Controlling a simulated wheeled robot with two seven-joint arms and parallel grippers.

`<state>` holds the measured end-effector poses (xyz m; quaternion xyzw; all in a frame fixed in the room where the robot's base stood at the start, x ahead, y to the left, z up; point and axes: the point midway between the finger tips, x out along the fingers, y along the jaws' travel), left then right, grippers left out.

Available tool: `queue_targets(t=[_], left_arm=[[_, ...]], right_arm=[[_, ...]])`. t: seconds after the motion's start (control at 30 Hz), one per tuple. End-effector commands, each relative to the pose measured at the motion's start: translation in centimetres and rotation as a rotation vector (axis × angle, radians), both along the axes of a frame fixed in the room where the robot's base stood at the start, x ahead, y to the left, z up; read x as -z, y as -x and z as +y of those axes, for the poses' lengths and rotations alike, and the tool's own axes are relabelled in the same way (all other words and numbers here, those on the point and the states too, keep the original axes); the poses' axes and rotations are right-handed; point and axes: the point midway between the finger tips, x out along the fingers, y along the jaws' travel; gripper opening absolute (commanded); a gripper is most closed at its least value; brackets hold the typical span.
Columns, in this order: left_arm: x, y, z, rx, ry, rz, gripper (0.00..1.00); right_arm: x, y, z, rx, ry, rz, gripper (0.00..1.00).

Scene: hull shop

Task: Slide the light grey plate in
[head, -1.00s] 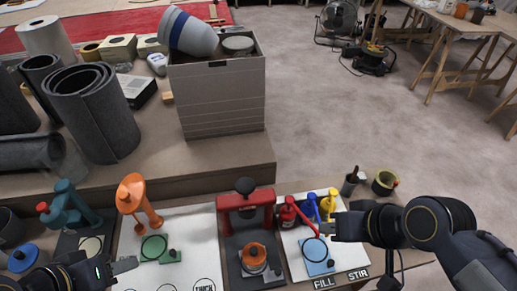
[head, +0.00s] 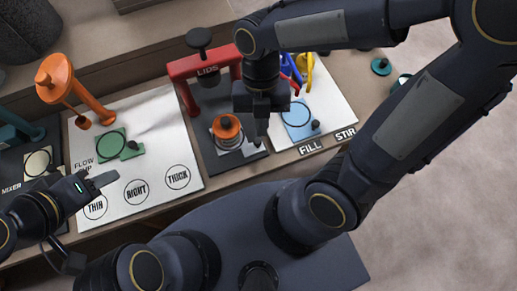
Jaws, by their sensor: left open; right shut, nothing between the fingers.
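The light grey plate (head: 236,152) lies on the dark base of the red LIDS press (head: 207,72), in front of its arch. A tin with an orange top (head: 228,127) stands on the plate and hides much of it. My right gripper (head: 261,139) points down, shut and empty, at the right side of the tin, over the plate's right edge; I cannot tell whether it touches the plate or a knob behind it. My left gripper (head: 100,181) is open and empty, above the front of the white flow-cup board (head: 150,165).
A green plate (head: 108,145) with a knob lies below the orange stand (head: 62,80). A blue plate (head: 299,118) lies on the FILL/STIR board (head: 340,105) to the right. The mixer base is at far left. My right arm crosses above the right stations.

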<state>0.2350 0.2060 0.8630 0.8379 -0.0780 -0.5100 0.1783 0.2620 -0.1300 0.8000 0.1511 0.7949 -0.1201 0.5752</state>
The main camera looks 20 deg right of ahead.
Motion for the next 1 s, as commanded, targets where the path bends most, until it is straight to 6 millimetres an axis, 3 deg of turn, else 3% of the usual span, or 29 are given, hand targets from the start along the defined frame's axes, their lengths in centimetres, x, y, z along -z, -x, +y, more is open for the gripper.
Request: queue_targets(t=[0.03, 0.13, 0.37, 0.73, 1.0], left_arm=[[0.9, 0.0, 0.0, 0.0, 0.0, 0.0, 0.42], [1.1, 0.0, 0.0, 0.0, 0.0, 0.0, 0.42], [1.8, 0.0, 0.0, 0.0, 0.0, -0.001, 0.42], [4.4, 0.0, 0.0, 0.0, 0.0, 0.0, 0.42], [4.3, 0.0, 0.0, 0.0, 0.0, 0.0, 0.42]], right_arm=[[1.2, 0.0, 0.3, -0.079, -0.005, 0.011, 0.0], [1.8, 0.0, 0.6, -0.179, -0.018, 0.022, 0.0], [4.0, 0.8, 0.7, -0.208, -0.023, 0.027, 0.0], [11.4, 3.4, 1.2, -0.205, -0.022, 0.026, 0.0], [11.3, -0.1, 0.6, -0.201, -0.024, 0.022, 0.0]])
